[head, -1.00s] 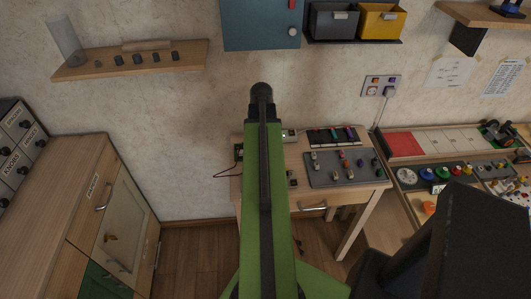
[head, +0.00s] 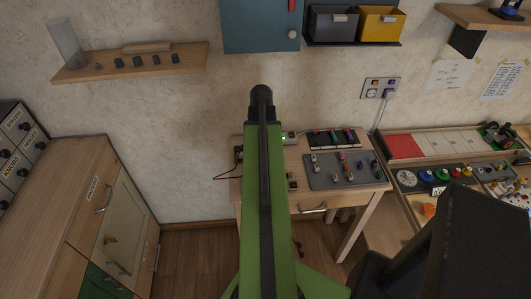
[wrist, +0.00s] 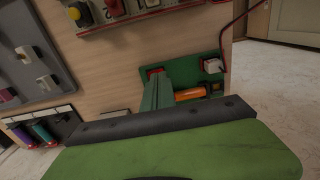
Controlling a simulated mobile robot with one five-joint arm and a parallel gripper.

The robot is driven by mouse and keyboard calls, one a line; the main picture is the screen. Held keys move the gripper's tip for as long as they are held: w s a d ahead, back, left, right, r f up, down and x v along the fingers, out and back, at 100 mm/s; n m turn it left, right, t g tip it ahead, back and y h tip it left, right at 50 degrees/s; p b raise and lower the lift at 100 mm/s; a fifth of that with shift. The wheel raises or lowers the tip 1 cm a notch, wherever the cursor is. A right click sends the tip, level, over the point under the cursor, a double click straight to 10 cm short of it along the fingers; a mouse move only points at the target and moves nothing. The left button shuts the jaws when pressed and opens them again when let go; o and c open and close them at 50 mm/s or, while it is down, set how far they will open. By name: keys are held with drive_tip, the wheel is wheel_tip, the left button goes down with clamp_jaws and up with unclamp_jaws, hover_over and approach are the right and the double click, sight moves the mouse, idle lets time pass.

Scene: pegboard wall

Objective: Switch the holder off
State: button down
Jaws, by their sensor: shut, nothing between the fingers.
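A small green board (wrist: 208,72) lies on the wooden desk in the wrist view. It bears an orange cylinder like a battery (wrist: 190,94), a red part (wrist: 154,72) and a white block (wrist: 213,66) at its far right with a red wire. I take this board for the holder; its switch position cannot be told. My gripper (wrist: 157,83) is shut and empty, its green fingers over the board near the red part, hiding some of it. I cannot tell whether they touch. In the head view my arm hides most of the board; a dark edge shows at its left.
A grey panel of knobs and switches (head: 334,174) and a dark tray of coloured cylinders (head: 332,140) stand right on the desk. A white box with a green light (head: 287,137) is close beside my arm. A wall outlet (head: 372,84) is above right. Floor is clear at left.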

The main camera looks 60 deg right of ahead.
wheel_tip(320, 180, up, 6)
drive_tip(key=p, duration=0.5)
drive_tip(key=shift+f, duration=0.1)
drive_tip(key=w+a+n, duration=0.6)
drive_tip(key=w+a, duration=1.3)
drive_tip(key=a, duration=0.4)
drive_tip(key=w+a+n, duration=0.2)
drive_tip(key=a+n, duration=0.2)
drive_tip(key=a, duration=2.2)
drive_tip(key=shift+w+n, duration=0.25)
drive_tip(key=shift+n, duration=0.15)
